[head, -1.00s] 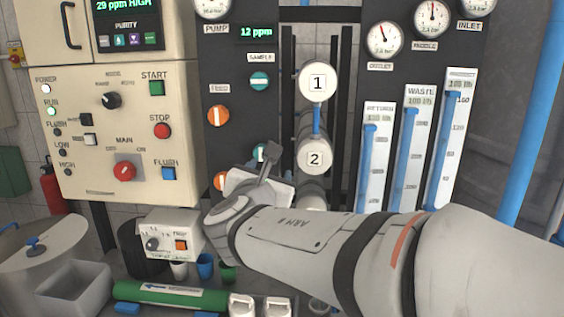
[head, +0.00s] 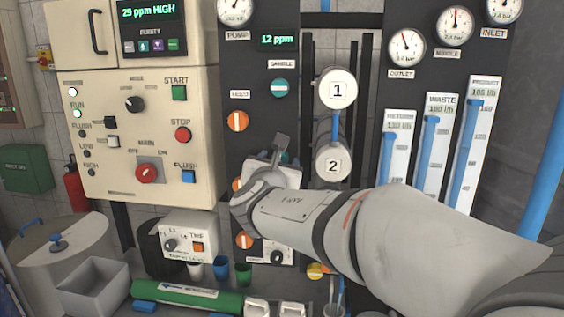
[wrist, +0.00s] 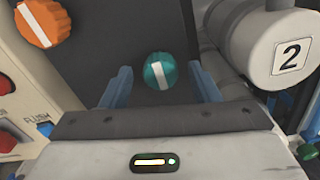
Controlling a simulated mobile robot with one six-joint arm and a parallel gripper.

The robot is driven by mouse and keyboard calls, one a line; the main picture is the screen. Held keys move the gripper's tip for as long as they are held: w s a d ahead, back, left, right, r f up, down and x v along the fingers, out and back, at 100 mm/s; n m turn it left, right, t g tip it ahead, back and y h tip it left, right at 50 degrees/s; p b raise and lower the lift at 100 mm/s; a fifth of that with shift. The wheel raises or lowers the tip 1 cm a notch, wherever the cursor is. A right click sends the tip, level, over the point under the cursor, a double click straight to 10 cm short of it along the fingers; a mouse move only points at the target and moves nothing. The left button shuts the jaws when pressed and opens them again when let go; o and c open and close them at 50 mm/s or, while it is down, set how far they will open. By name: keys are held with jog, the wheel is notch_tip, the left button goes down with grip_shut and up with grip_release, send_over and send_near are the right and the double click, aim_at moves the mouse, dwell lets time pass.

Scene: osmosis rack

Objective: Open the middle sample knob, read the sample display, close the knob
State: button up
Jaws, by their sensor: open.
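The middle sample knob (wrist: 159,71) is teal with a white bar. In the wrist view its bar stands near upright, its top leaning left. My gripper (wrist: 161,78) is open, with one blue finger on each side of the knob and gaps to both. I cannot tell how far the fingertips are from the panel. In the head view my gripper (head: 280,150) hides most of this knob, and only a teal edge (head: 285,156) shows. The sample display (head: 277,40) reads 12 ppm in green, above a teal knob (head: 280,88) whose bar lies level.
An orange knob (wrist: 39,22) is left of the teal knob. The white cylinder marked 2 (wrist: 283,55) is close on the right. The cream control cabinet (head: 140,140) with a red main switch (head: 146,172) stands left.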

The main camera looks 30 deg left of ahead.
jog(key=c, duration=1)
jog(key=shift+f+m+b, duration=0.15)
jog(key=shift+m+b, duration=0.25)
jog(key=shift+b, duration=0.4)
jog(key=shift+m+b, duration=8.6)
jog(key=shift+b, duration=1.65)
jog(key=shift+d, duration=0.1)
